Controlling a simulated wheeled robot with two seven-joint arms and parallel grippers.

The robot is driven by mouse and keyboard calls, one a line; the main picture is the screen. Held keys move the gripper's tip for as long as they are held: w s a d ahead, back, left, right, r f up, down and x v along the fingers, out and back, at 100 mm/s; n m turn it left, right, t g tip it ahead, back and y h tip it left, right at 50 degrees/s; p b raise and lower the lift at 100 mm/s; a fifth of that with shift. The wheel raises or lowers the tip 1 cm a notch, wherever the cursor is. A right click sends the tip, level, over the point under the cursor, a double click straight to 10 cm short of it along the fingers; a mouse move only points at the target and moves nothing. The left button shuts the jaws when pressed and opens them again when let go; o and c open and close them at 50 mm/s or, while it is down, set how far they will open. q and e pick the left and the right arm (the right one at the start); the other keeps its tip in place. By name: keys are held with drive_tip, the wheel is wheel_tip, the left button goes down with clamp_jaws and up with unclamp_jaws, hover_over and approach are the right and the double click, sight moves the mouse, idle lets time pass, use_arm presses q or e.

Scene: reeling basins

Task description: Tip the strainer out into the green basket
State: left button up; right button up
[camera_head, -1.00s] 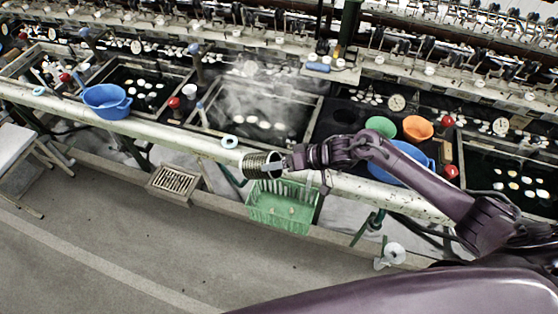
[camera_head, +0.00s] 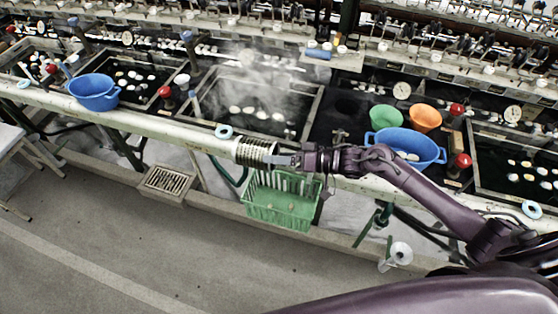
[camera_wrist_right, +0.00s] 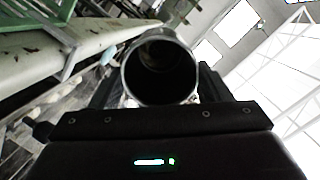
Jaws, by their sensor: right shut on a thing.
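The strainer (camera_head: 256,152) is a ribbed metal cylinder, held beside the pale rail in the head view. My right gripper (camera_head: 290,160) is shut on it from its right side. The strainer appears to lie on its side, but its exact tilt is hard to tell. In the right wrist view its round metal rim (camera_wrist_right: 160,68) faces the camera, and its inside is too dark to show any contents. The green basket (camera_head: 282,208) is below the strainer and a little to the right, apart from it. My left gripper is not in view.
The pale rail (camera_head: 160,128) runs along the basins. A blue bowl (camera_head: 94,92) is on the left. Another blue bowl (camera_head: 420,148), a green bowl (camera_head: 386,117) and an orange bowl (camera_head: 425,118) are on the right. A floor grate (camera_head: 170,181) is left of the basket.

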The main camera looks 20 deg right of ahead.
drive_tip(key=shift+f+n+t+y+b, duration=0.2)
drive_tip(key=shift+t+y+b, duration=0.35)
drive_tip(key=shift+y+b, duration=1.2)
drive_tip(key=shift+f+n+t+y+b, duration=0.25)
drive_tip(key=shift+t+y+b, duration=0.4)
drive_tip(key=shift+b, duration=2.1)
drive_tip(key=shift+f+n+t+y+b, duration=0.1)
drive_tip(key=shift+f+t+y+b, duration=0.3)
drive_tip(key=shift+y+b, duration=1.35)
drive_tip(key=shift+r+h+b, duration=0.1)
drive_tip(key=shift+h+b, duration=0.4)
drive_tip(key=shift+h, duration=0.05)
